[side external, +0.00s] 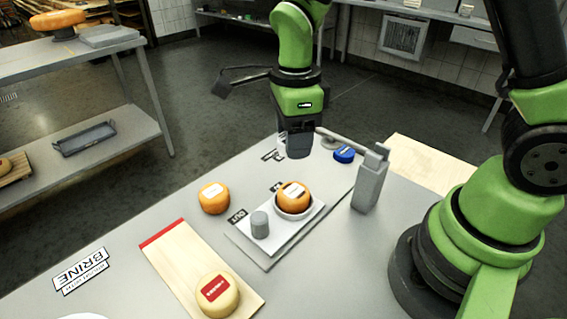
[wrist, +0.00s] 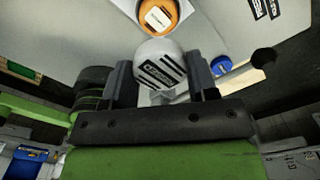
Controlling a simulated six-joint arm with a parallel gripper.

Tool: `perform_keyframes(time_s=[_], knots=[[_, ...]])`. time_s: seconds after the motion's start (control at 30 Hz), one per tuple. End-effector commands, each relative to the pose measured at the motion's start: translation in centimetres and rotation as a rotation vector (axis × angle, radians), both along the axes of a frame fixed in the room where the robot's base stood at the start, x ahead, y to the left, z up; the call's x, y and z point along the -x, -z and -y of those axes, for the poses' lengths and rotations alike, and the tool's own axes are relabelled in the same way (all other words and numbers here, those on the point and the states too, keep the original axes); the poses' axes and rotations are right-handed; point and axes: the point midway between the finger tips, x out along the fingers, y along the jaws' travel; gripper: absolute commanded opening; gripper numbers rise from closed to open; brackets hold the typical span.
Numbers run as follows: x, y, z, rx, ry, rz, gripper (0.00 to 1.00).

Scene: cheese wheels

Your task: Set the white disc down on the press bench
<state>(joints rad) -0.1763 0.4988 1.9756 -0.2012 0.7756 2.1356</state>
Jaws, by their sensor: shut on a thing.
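The white disc (wrist: 160,62), with a black-striped label, is between the two fingers of my gripper (wrist: 160,82) in the wrist view. My gripper (side external: 296,150) is shut on it. In the side external view, my gripper hangs above the far part of the grey bench (side external: 330,262), and the disc cannot be made out clearly there. A grey upright device with a lever arm (side external: 369,182) stands on this bench, to the right of my gripper. I cannot tell which surface bears the press bench name.
An orange wheel (side external: 293,197) sits in a dish on a pale platform, beside a grey cylinder (side external: 259,225). Another orange wheel (side external: 214,198) is left of it. A blue disc (side external: 344,154) lies near the lever device. A red-labelled wheel (side external: 217,294) rests on a wooden board (side external: 178,258).

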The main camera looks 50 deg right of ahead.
Motion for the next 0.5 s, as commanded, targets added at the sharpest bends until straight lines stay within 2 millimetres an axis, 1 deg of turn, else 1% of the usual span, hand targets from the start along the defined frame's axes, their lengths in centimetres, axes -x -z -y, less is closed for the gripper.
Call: perform_keyframes(time_s=[0.07,0.17,0.3,0.4,0.5], knots=[[-1.1,-0.1,0.0,0.0,0.0,0.001,0.3],[-3.2,0.4,0.0,0.001,0.0,-0.001,0.3],[-6.7,1.8,0.2,0.001,0.0,-0.002,0.3],[-8.8,2.9,0.5,0.0,0.001,-0.002,0.3],[-10.3,3.8,0.7,0.001,0.0,-0.003,0.3]])
